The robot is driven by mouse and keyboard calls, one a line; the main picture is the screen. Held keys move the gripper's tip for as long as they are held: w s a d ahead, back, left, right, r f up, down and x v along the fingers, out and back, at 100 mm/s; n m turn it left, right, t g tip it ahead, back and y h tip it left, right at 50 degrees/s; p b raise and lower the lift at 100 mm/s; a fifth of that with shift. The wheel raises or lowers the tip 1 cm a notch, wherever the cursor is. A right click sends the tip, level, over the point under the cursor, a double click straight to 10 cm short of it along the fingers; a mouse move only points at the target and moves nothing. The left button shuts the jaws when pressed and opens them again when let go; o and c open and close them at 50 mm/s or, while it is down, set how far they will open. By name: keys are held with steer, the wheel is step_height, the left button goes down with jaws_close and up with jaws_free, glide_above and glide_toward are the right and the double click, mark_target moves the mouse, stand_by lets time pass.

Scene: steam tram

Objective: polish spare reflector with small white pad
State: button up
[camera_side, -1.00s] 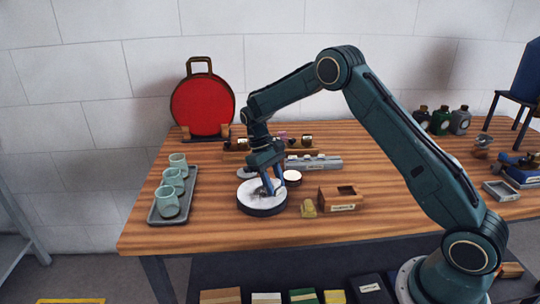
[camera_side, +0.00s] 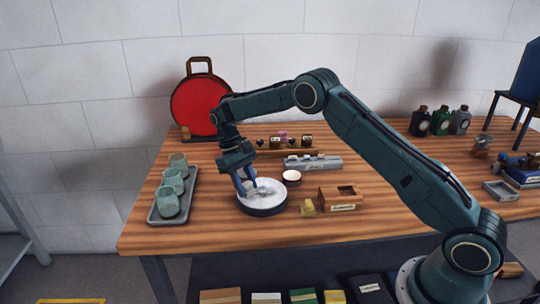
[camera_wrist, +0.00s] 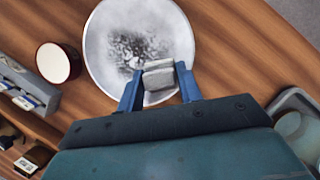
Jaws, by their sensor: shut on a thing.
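The spare reflector (camera_side: 266,204) is a round, silvery dish with a dark rim, lying face up on the wooden table. In the wrist view the reflector (camera_wrist: 110,62) shows a dark, speckled smudge near its middle. My gripper (camera_wrist: 158,82) is shut on a small pale pad (camera_wrist: 158,76), which looks light grey-white, between its blue fingers. The pad is over the reflector's face, beside the smudge; whether it touches the surface I cannot tell. In the side view my gripper (camera_side: 248,188) is over the left part of the dish, and the pad is hard to make out.
A small round tin (camera_side: 291,177) stands close behind the reflector. A grey tray (camera_side: 158,207) with green cups is at left. A red round case (camera_side: 201,106) stands behind.

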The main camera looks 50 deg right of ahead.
mark_target(280, 196)
steer(key=shift+s+d, duration=2.9)
steer(key=shift+s, duration=0.05)
steer(key=shift+s+a, duration=0.1)
steer(key=shift+s, duration=0.1)
steer(key=shift+s+a, duration=0.25)
steer(key=shift+a, duration=0.2)
steer(key=shift+w+a, duration=2.85)
steer(key=shift+w, duration=0.05)
steer(key=shift+s+d, duration=3)
step_height(280, 196, up, 8)
steer(key=shift+r, duration=0.1)
